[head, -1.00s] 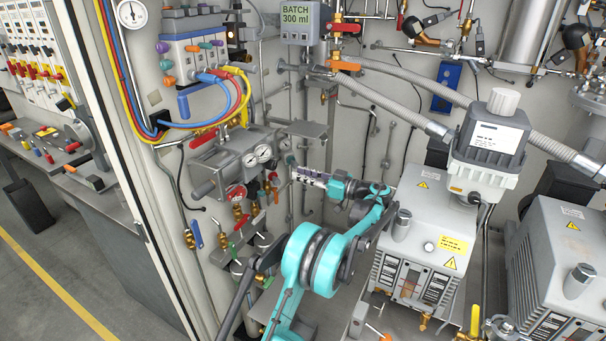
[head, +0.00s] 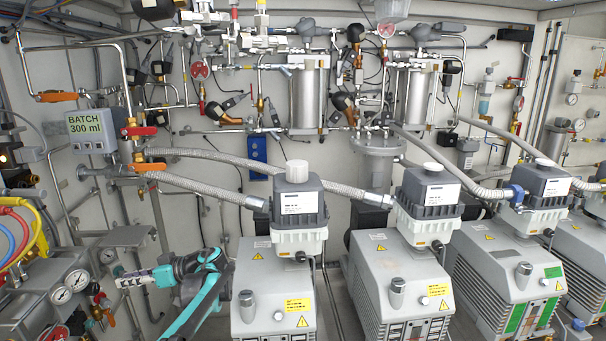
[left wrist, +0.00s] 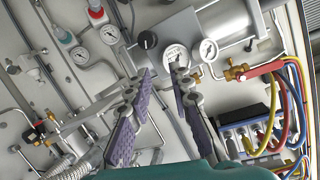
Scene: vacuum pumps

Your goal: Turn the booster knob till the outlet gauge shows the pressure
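My left gripper (head: 120,281) reaches toward the wall panel at lower left in the head view. In the left wrist view my left gripper (left wrist: 164,82) is open and empty, its purple-padded fingers apart. A black round knob (left wrist: 147,40), possibly the booster knob, sits just beyond the fingertips, not between them. A round gauge (left wrist: 175,55) lies beside it, ahead of the right finger. Another gauge (left wrist: 208,49) sits right of that, by a grey cylinder (left wrist: 236,22). I cannot tell which gauge is the outlet one, and the dials are too small to read. My right gripper is not in view.
Two gauges (head: 69,288) and red-handled valves crowd the lower left. A grey display (head: 87,129) reads "BATCH 300 ml". Pump units (head: 275,290) stand right of my arm, with grey hoses (head: 200,187) above. Coloured hoses (left wrist: 290,100) are right in the wrist view.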

